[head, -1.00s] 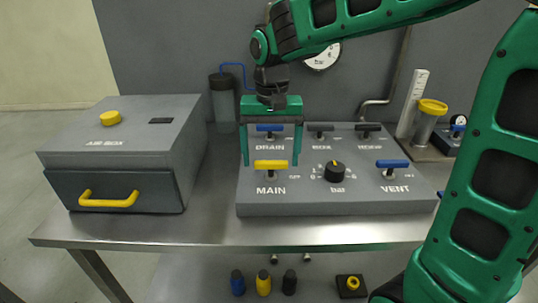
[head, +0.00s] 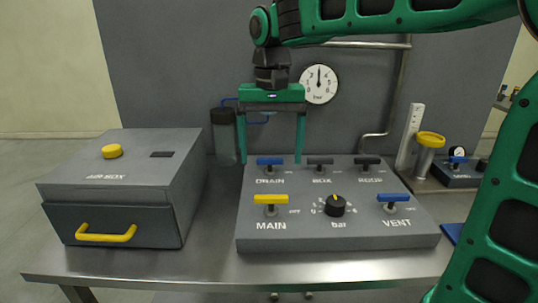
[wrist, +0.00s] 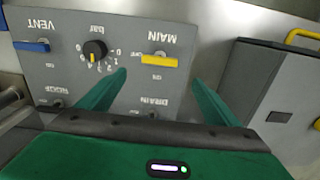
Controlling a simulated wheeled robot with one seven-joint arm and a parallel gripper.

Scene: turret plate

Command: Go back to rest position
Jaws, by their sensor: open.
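My gripper (head: 271,158) is open and empty. In the head view its two green fingers point down above the back left part of the grey control panel (head: 330,240), around the blue DRAIN lever (head: 270,161) in the picture. In the wrist view my gripper (wrist: 158,80) shows its fingers apart with the panel beneath, upside down. The yellow MAIN lever (head: 271,199) stands clear below the fingertips and also shows in the wrist view (wrist: 160,61). The black bar knob (head: 335,205) and blue VENT lever (head: 393,197) are to the right.
The grey air box (head: 125,165) with a yellow drawer handle (head: 106,234) stands left on the steel table (head: 210,265). A round gauge (head: 319,84) and pipes are on the back wall. A yellow-topped cylinder (head: 428,150) stands at the right. The table front is clear.

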